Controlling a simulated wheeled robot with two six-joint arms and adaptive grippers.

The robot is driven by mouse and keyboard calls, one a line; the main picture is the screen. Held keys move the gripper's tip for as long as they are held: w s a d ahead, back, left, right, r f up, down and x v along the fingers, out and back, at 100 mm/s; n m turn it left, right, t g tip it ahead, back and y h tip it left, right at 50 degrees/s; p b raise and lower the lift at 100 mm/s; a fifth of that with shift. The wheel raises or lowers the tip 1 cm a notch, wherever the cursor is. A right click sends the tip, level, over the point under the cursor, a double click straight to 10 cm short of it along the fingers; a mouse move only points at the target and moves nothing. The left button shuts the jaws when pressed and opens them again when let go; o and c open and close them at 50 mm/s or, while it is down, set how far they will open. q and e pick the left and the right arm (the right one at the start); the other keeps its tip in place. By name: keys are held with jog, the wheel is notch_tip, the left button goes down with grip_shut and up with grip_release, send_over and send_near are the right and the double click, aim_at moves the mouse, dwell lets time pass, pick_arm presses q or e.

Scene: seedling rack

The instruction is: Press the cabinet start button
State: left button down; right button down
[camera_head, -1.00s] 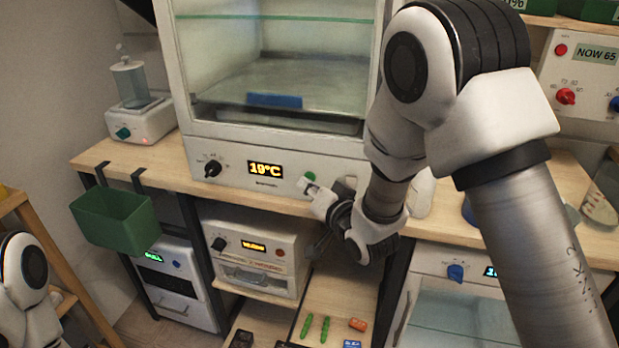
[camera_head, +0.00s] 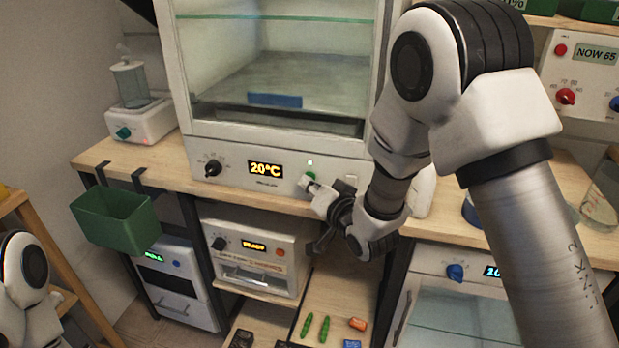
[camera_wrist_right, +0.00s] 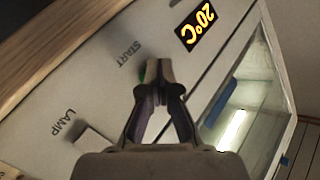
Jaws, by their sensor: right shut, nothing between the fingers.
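The white cabinet (camera_head: 230,168) stands on the wooden bench, with an orange display (camera_head: 265,169) reading 20°C and a black knob on its front panel. Its green start button (camera_head: 311,176) is right of the display, under a small lit green mark. My right gripper (camera_head: 307,183) is shut and empty, its tips at the button. In the right wrist view the closed fingertips (camera_wrist_right: 157,76) cover most of the button, leaving a green edge (camera_wrist_right: 143,72) beside the START label. I cannot tell how far the button is pushed in. My left gripper is out of view.
A LAMP switch (camera_wrist_right: 95,141) sits on the same panel, apart from the fingers. A green bin (camera_head: 115,222) hangs off the bench front at left. A smaller device (camera_head: 255,255) stands below. My right arm covers much of the right side.

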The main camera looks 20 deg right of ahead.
jog(key=shift+s+a, duration=0.5)
jog(key=shift+s, duration=0.15)
jog(key=s+a, duration=0.1)
jog(key=s, duration=0.1)
jog(key=s+a, duration=0.1)
jog(key=s, duration=0.1)
jog(key=shift+a, duration=0.4)
dwell(0.5)
